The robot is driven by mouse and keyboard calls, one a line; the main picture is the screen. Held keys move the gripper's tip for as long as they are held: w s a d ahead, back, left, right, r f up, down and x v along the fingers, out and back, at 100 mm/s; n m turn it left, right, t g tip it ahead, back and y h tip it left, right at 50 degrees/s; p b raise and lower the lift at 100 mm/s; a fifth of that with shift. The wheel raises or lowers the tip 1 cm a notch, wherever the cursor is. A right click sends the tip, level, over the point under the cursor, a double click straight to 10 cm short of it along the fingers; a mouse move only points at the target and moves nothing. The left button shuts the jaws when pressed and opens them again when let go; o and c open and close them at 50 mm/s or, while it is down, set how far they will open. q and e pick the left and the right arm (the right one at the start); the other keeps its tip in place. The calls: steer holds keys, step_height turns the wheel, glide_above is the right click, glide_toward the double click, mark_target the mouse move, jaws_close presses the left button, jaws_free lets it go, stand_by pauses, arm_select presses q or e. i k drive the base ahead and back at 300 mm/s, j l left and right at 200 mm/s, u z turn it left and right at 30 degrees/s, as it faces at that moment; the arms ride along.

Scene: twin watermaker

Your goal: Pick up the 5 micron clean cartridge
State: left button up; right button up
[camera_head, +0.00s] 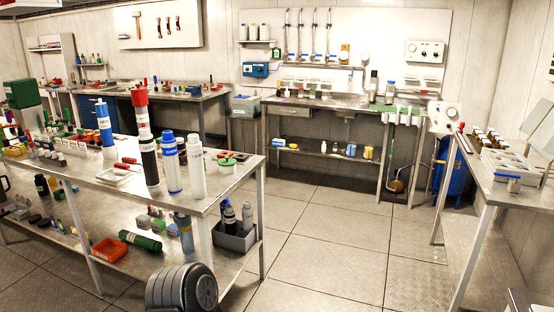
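Several tall cartridge-like cylinders stand upright on the left bench (228,187). One is white with a blue upper part (104,125). One has a red top over white and black sections (146,140). At the front right of the group are a white cylinder with blue bands (171,163) and a plain white cylinder (196,167). Their labels are too small to read, so I cannot tell which is the 5 micron clean cartridge.
A white tray (114,177) and a green-rimmed tub (227,165) sit near the cylinders. The lower shelf holds an orange tray (109,250) and a grey bin (234,238). A right-hand bench (487,188) stands across a clear floor (330,250). A sink counter (330,103) is at the back.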

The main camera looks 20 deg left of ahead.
mark_target(195, 151)
steer(key=i+u, duration=0.15)
steer(key=i, duration=0.3)
steer(key=i+l+u, duration=0.2)
steer(key=i, duration=0.2)
steer(key=i+l+u, duration=0.15)
steer(key=i, duration=0.3)
steer(key=i+l+u, duration=0.15)
steer(key=i, duration=0.25)
steer(key=i+l+u, duration=0.9)
steer(key=l+u, duration=0.15)
